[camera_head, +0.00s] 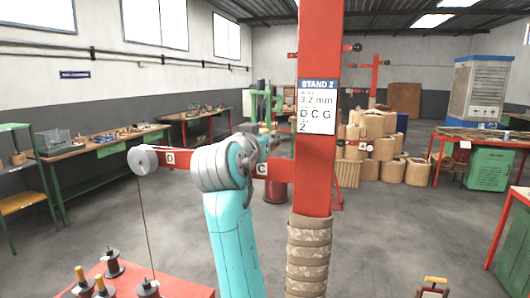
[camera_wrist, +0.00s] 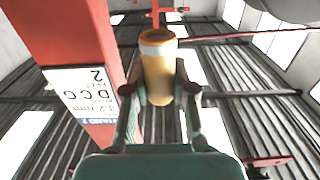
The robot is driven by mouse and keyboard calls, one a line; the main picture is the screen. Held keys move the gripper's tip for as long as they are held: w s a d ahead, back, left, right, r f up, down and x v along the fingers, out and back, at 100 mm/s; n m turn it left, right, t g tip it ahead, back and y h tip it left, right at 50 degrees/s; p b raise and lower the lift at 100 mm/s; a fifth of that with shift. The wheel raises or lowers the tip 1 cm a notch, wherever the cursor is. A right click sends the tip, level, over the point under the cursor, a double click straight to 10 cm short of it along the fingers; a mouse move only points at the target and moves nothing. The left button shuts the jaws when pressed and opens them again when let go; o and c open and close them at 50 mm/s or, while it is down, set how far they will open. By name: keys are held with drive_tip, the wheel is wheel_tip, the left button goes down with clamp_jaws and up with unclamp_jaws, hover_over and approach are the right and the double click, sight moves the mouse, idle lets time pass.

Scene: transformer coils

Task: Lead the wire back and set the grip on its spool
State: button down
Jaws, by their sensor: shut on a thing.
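My gripper (camera_wrist: 160,92) is shut on an orange grip (camera_wrist: 158,68) with a pale band, seen between its fingers in the wrist view. In the head view my arm hides the gripper and the grip. A thin wire (camera_head: 146,225) hangs from a pale pulley (camera_head: 142,160) at the left end of the red stand arm, by label D. It runs down to a dark spool (camera_head: 147,288) on the red table (camera_head: 184,290) at lower left. No orange grip shows on this spool. The wire's run near my gripper cannot be made out.
The red post (camera_head: 314,160) with the STAND 2 sign (camera_head: 317,106) rises right of my arm, wrapped in brown material (camera_head: 307,255) low down.

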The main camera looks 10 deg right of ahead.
drive_tip(key=shift+r, duration=0.3)
drive_tip(key=shift+n+t+y, duration=0.5)
drive_tip(key=shift+n+y, duration=0.1)
drive_tip(key=shift+y, duration=0.3)
drive_tip(key=w+a, duration=0.2)
drive_tip(key=a, duration=0.1)
drive_tip(key=w+a, duration=0.2)
drive_tip(key=a, duration=0.1)
drive_tip(key=w+a, duration=0.2)
drive_tip(key=a, duration=0.2)
drive_tip(key=shift+w+a, duration=0.1)
drive_tip(key=shift+w, duration=0.05)
drive_tip(key=w+a+y, duration=0.1)
drive_tip(key=w+a, duration=0.5)
drive_tip(key=a, duration=0.4)
drive_tip(key=shift+a+n, duration=0.15)
drive_tip(key=shift+n, duration=0.25)
drive_tip(key=shift+w+a, duration=0.1)
drive_tip(key=shift+w, duration=0.05)
